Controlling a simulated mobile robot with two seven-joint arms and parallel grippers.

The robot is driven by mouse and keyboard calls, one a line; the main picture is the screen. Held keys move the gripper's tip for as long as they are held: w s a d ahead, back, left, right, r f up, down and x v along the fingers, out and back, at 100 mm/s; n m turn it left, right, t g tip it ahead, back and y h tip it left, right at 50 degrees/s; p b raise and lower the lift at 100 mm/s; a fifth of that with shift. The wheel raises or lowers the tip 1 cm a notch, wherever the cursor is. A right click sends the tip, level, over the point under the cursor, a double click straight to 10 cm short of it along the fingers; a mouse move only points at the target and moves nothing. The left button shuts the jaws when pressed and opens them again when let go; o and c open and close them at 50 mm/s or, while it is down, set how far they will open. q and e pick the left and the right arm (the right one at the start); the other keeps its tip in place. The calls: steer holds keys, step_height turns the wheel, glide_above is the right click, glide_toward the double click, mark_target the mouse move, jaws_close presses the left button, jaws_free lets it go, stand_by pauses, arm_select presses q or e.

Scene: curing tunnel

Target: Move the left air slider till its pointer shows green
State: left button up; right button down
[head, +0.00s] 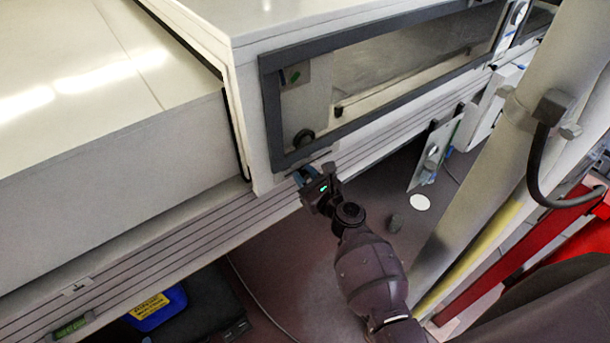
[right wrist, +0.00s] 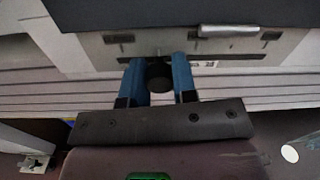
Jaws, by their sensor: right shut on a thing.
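My right gripper (head: 306,176) is at the lower front edge of the white tunnel housing (head: 245,120), below the dark-framed window. In the right wrist view its two blue fingers (right wrist: 158,88) are shut on a dark round knob (right wrist: 159,72), one finger on each side. I take this knob to be the left air slider's. It sits below a light panel (right wrist: 165,45) with dark slots and a metal bar (right wrist: 228,30). I cannot make out a pointer or its colour. My left gripper is not in view.
A black round knob (head: 304,138) and a green patch (head: 293,76) show within the window frame. A ribbed rail (head: 200,215) runs below the housing. A pale post (head: 520,150) stands at right. A blue container (head: 158,306) is at the lower left.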

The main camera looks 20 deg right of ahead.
mark_target(309, 163)
steer(key=shift+w+d, duration=0.35)
steer(key=shift+d, duration=0.55)
steer(key=shift+w+d, duration=0.3)
steer(key=shift+d, duration=0.55)
steer(key=shift+a, duration=0.1)
steer(key=c, duration=0.9)
jaws_free()
steer(key=shift+s, duration=0.15)
steer(key=v, duration=1)
steer(key=shift+s+b, duration=0.25)
steer(key=shift+b, duration=0.05)
